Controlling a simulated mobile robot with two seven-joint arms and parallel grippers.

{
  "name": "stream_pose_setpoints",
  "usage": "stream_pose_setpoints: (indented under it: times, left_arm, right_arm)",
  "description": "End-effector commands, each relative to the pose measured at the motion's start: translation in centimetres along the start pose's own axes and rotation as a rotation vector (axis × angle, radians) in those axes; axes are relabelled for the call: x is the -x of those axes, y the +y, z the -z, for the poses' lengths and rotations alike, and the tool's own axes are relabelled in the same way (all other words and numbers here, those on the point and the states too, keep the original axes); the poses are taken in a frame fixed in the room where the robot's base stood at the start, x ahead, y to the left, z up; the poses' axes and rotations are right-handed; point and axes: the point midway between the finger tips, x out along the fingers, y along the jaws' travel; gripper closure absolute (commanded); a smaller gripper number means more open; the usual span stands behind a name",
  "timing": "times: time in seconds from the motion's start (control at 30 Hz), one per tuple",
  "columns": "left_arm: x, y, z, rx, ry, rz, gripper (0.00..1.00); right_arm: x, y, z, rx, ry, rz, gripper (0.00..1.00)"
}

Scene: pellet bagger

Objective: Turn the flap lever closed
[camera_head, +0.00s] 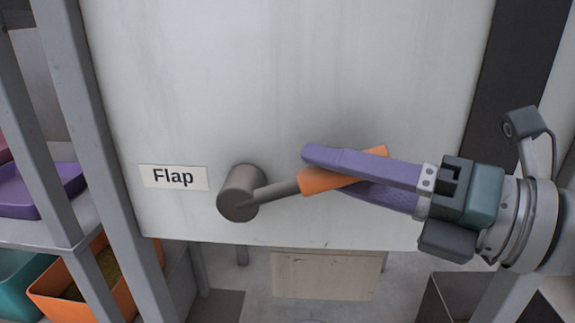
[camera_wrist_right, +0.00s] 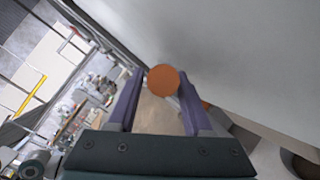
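The flap lever has a round grey hub (camera_head: 240,193) on a pale panel, beside a "Flap" label (camera_head: 173,177). Its grey arm points right and slightly up to an orange handle (camera_head: 318,181). My right gripper (camera_head: 325,170) comes in from the right, its purple fingers at the handle; the upper finger hides part of it. In the right wrist view, the handle's round orange end (camera_wrist_right: 163,80) shows between the two fingertips, close to the right finger with a small gap at the left one. The fingers look apart, not clamped. My left gripper is not in view.
The pale panel (camera_head: 300,80) fills the middle behind the lever. A grey frame post (camera_head: 100,150) stands at its left, with a purple tray (camera_head: 45,193) and an orange bin (camera_head: 60,295) on shelves beyond. A pale wooden box (camera_head: 327,275) is below.

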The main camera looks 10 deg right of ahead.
Motion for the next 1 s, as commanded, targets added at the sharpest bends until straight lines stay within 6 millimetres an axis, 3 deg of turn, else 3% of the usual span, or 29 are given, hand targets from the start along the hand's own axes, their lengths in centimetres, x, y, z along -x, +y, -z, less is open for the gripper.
stream_pose_setpoints:
  times: [0.07, 0.43, 1.0]
  left_arm:
    - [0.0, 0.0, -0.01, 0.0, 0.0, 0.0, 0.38]
    - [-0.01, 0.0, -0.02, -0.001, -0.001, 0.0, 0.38]
    - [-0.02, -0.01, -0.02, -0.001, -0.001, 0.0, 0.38]
  right_arm:
    - [0.01, 0.0, 0.0, 0.0, 0.0, 0.0, 0.59]
    - [0.03, 0.0, 0.0, 0.0, 0.0, 0.0, 1.0]
    - [0.03, 0.01, 0.0, 0.0, 0.0, 0.0, 1.0]
